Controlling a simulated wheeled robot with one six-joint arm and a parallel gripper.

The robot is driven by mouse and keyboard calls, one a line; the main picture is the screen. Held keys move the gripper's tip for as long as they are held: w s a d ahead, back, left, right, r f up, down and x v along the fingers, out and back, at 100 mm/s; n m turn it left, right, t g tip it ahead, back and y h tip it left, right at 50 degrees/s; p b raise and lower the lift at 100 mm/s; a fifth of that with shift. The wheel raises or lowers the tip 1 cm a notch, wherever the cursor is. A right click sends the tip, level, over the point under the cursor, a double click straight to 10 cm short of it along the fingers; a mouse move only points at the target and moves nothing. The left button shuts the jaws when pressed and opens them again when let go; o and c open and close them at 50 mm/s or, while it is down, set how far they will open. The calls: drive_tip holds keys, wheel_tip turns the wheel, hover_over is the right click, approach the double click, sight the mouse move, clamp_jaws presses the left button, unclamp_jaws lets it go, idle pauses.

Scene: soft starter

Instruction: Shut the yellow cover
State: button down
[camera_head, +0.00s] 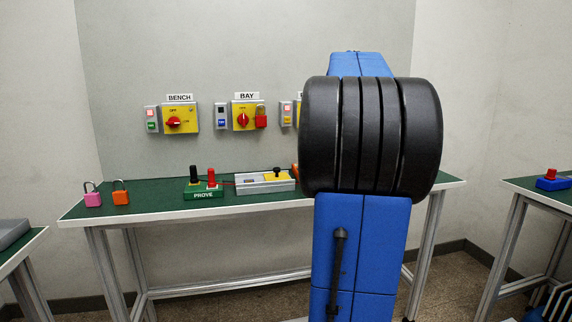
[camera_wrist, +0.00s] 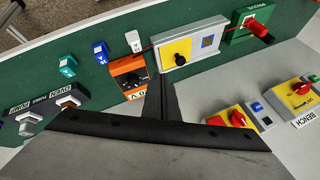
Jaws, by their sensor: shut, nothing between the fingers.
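A grey box (camera_head: 265,183) on the green bench has a yellow panel (camera_head: 277,176) with a black knob on its right half. In the wrist view the yellow panel (camera_wrist: 177,54) lies on the same long grey box (camera_wrist: 205,39), with the black knob on it. It is the likeliest yellow cover; I cannot tell whether it is open or shut. My gripper (camera_wrist: 160,88) is shut and empty in the wrist view, below the panel in the picture and apart from it. The head view hides my gripper behind my arm.
A green PROVE box (camera_head: 203,189) stands left of the grey box. An orange box (camera_wrist: 129,76) sits close to my fingers. Yellow switch plates BENCH (camera_head: 180,118) and BAY (camera_head: 249,115) are on the wall. Pink (camera_head: 92,195) and orange (camera_head: 120,193) padlocks stand at the bench's left.

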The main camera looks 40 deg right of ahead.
hover_over(286, 179)
drive_tip(key=s+d, duration=0.3)
drive_tip(key=f, duration=0.8)
drive_tip(key=shift+a+f, duration=0.2)
drive_tip(key=shift+w+a+f, duration=0.1)
drive_tip(key=shift+w+a, duration=0.55)
drive_tip(key=shift+w, duration=0.3)
drive_tip(key=shift+w+a+f, duration=0.15)
drive_tip(key=shift+w+a, duration=0.25)
drive_tip(key=shift+w, duration=0.3)
drive_tip(key=shift+a, duration=0.1)
drive_tip(key=w+a, duration=0.1)
drive_tip(key=a, duration=0.2)
drive_tip(key=w+a, duration=0.4)
drive_tip(key=a, duration=0.1)
drive_tip(key=shift+w+a, duration=0.25)
drive_tip(key=shift+a, duration=0.1)
drive_tip(key=shift+s+d, duration=0.1)
